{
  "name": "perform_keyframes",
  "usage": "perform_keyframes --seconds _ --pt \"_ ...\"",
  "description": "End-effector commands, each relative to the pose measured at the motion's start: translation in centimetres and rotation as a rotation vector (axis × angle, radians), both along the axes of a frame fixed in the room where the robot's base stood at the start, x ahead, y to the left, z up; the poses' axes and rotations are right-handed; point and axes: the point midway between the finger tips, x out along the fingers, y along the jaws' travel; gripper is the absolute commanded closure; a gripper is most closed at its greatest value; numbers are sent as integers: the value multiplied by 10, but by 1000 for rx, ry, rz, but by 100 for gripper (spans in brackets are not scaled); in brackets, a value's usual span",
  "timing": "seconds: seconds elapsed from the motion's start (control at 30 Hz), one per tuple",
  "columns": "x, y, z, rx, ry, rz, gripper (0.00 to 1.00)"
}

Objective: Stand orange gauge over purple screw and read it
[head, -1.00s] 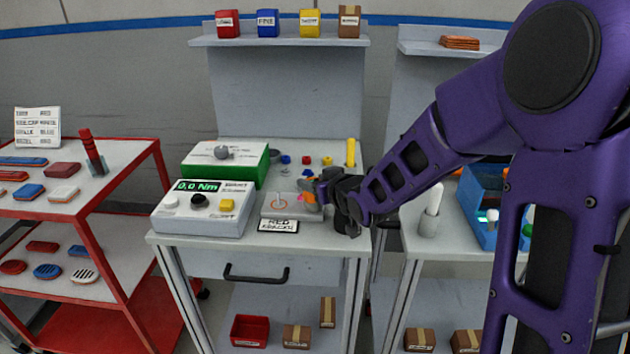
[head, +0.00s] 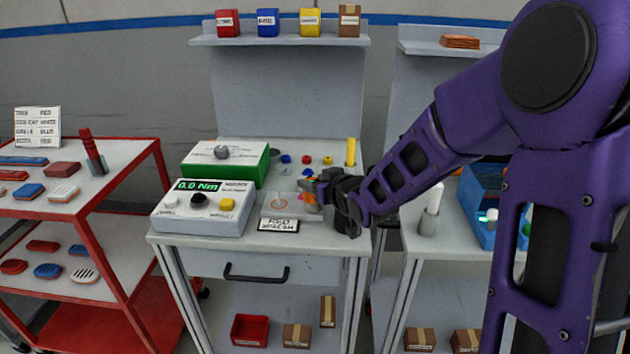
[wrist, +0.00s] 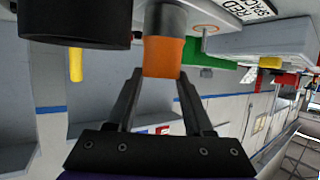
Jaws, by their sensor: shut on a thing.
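The orange gauge (wrist: 162,57) sits between the fingers of my gripper (wrist: 160,78) in the wrist view, with a grey cylindrical part joined to it. In the head view my gripper (head: 318,193) is shut on the orange gauge (head: 311,196), at the right end of a pale plate (head: 268,211) on the bench. A small pinkish-purple spot (head: 306,199) shows beside the gauge; it may be the purple screw, but it is too small to tell. I cannot tell whether the gauge stands over or touches it. The grey meter (head: 205,213) displays 0.0 Nm.
A green box (head: 228,165) stands behind the meter. Small coloured knobs and a yellow post (head: 351,152) stand at the bench's back. A lettered card (head: 278,225) lies at the front. A red cart (head: 75,205) is left; a side bench with a blue bin (head: 478,205) is right.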

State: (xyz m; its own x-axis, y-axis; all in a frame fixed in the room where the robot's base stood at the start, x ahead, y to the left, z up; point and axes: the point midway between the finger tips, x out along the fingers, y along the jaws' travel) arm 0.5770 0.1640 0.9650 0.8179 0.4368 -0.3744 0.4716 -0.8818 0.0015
Motion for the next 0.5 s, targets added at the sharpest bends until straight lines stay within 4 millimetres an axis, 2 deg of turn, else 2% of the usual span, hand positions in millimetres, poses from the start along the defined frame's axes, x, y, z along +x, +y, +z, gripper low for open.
perform_keyframes --seconds 0.5 --pt "0 0 -6 0 0 0 100"
